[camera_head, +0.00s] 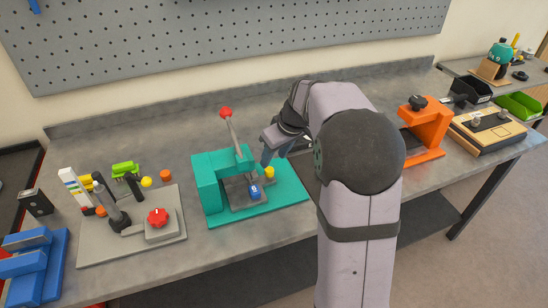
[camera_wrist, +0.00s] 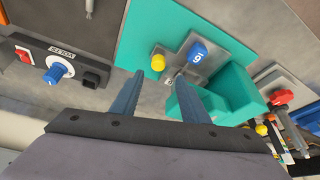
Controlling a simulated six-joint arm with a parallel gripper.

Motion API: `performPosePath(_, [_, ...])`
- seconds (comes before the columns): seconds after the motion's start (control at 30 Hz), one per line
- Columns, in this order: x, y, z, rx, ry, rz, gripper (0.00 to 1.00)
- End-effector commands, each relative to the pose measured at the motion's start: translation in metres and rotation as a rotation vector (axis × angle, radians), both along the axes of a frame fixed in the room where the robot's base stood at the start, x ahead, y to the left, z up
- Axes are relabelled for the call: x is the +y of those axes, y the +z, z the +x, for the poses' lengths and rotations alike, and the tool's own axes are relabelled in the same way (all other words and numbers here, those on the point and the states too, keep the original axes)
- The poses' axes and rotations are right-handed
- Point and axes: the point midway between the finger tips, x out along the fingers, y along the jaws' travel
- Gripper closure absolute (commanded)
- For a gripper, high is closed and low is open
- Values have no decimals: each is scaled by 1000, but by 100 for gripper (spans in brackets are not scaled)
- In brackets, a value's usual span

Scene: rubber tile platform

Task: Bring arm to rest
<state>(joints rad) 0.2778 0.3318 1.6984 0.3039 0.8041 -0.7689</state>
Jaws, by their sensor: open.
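My gripper (camera_wrist: 162,97) is open and empty, with its two blue-grey fingers apart in the wrist view. In the head view my gripper (camera_head: 267,150) hangs at the right side of the teal press fixture (camera_head: 207,185), near its lever. I cannot tell whether a finger touches the fixture.
A grey plate with a red knob (camera_head: 158,217) lies left of the fixture. A blue block device (camera_head: 35,265) stands at the far left. An orange clamp (camera_head: 432,125) stands to the right. A panel with a blue dial (camera_wrist: 60,70) shows in the wrist view. A pegboard (camera_head: 230,38) backs the bench.

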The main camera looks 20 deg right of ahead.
Motion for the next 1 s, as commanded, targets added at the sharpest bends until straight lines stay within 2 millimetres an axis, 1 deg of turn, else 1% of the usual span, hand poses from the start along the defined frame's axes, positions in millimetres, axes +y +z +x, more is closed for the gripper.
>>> performPosePath(0.37, [0,0,0,2,-18,7,59])
performPosePath(0.47, [0,0,0,7,-65,25,59])
performPosePath(0.63, [-3,0,2,18,-207,67,59])
performPosePath(0.67, [-5,-3,0,26,-239,73,59])
performPosePath(0.73, [-6,-17,-12,69,-320,89,59])
performPosePath(0.77, [-6,-27,-21,98,-356,93,59])
performPosePath(0.8, [-6,-42,-37,143,-404,97,59])
performPosePath(0.87, [-4,-62,-61,206,-463,97,59])
performPosePath(0.9, [-3,-73,-79,245,-499,93,59])
performPosePath(0.97, [1,-86,-107,298,-541,83,59])
performPosePath(1.0, [4,-92,-126,332,-561,75,59])
